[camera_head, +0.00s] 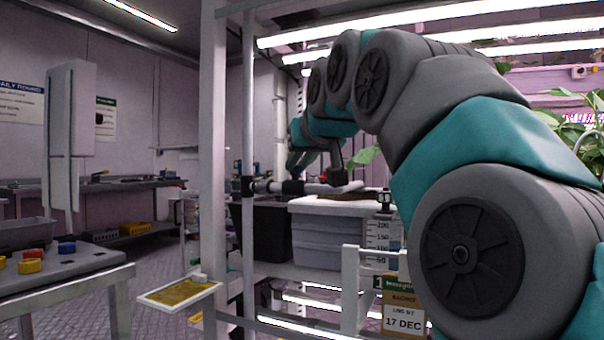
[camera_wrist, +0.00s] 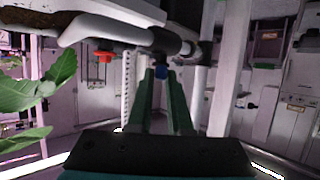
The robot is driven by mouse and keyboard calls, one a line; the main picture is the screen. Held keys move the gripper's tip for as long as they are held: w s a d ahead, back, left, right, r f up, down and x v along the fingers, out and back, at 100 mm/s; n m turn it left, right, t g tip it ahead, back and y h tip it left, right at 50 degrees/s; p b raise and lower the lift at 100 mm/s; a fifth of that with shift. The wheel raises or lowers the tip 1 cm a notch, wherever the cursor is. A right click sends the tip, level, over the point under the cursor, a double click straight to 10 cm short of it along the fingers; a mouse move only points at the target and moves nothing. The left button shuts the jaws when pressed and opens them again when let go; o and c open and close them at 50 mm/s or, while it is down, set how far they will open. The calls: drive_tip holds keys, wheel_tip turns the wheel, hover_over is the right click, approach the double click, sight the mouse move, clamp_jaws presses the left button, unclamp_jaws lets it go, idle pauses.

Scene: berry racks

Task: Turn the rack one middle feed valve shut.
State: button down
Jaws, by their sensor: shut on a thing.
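In the wrist view, the two green fingers of my gripper (camera_wrist: 161,73) reach forward under a pale pipe. A small blue valve handle (camera_wrist: 160,71) sits between the fingertips, and my gripper is shut on it. The fingers cover part of the handle, so I cannot read its angle. In the head view, my arm arches over to the rack pipe (camera_head: 325,188), and the handle cannot be made out there.
Green leaves (camera_wrist: 45,85) stand close on the left. In the head view, a grey crate (camera_head: 328,235) sits on the rack below my arm, and a white rack post (camera_head: 213,150) rises left of it. A yellow sticky card (camera_head: 180,292) juts out low.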

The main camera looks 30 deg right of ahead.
drive_tip(key=m+h, duration=0.1)
drive_tip(key=m+g+h, duration=0.1)
drive_tip(key=h, duration=0.1)
drive_tip(key=shift+w+a+m, duration=0.15)
drive_tip(key=shift+a+m, duration=0.15)
drive_tip(key=shift+m, duration=0.1)
drive_tip(key=shift+w+a+r+m+g+h+p, duration=0.1)
drive_tip(key=shift+a+m+g+h+p, duration=0.1)
drive_tip(key=shift+m+g+h, duration=0.6)
drive_tip(key=shift+w+a+f+m+g+h+p, duration=0.15)
drive_tip(key=shift+m+g+h, duration=0.3)
drive_tip(key=shift+m+h, duration=0.55)
drive_tip(key=shift+w+a+r+m+g+h+p, duration=0.1)
drive_tip(key=shift+r+m+g+h+p, duration=0.1)
drive_tip(key=shift+m+g+h, duration=0.55)
drive_tip(key=shift+m, duration=0.35)
drive_tip(key=c, duration=0.8)
unclamp_jaws()
drive_tip(key=shift+c, duration=0.2)
drive_tip(key=shift+s+a, duration=0.1)
